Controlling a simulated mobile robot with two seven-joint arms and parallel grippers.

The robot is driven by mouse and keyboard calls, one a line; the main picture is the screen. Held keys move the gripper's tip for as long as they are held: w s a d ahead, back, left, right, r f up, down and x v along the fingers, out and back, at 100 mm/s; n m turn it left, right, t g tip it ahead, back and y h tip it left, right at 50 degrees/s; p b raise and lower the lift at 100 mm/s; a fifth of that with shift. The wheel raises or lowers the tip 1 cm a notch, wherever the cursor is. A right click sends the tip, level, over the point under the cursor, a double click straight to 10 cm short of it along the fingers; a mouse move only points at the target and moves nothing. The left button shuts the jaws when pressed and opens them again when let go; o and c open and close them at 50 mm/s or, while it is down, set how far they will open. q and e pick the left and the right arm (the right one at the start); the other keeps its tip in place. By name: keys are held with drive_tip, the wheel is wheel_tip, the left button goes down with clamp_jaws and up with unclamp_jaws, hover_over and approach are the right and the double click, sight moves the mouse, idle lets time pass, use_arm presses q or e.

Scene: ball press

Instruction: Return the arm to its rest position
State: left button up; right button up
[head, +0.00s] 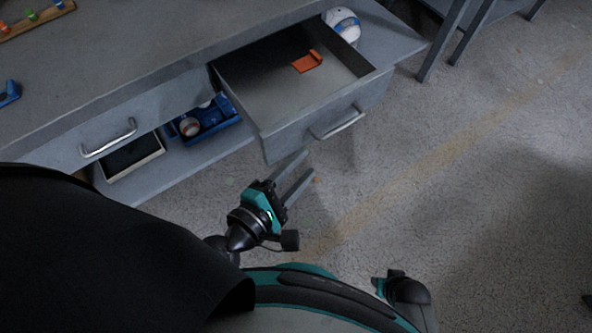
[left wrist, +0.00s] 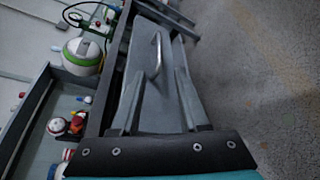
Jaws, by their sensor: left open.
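My left gripper (head: 306,168) is open and empty, just in front of the pulled-out drawer (head: 281,139) of the grey workbench. Its two fingers are apart, and no contact with the drawer's handle (head: 338,124) can be made out. In the left wrist view, the open fingers of the left gripper (left wrist: 158,84) point toward the grey drawer front (left wrist: 143,88) and its metal handle (left wrist: 157,55).
An orange piece (head: 307,61) lies in the open drawer. A second drawer with a handle (head: 109,138) is at left, above a shelf with a blue item (head: 206,122). Grey floor (head: 450,170) at right is clear.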

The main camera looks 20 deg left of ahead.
use_arm(q)
drive_tip(key=shift+s+a+r, duration=0.15)
drive_tip(key=shift+s+a, duration=0.05)
drive_tip(key=shift+s, duration=0.5)
use_arm(e)
drive_tip(key=shift+s+a+r, duration=0.15)
drive_tip(key=shift+s+a, duration=0.2)
drive_tip(key=shift+a, duration=0.05)
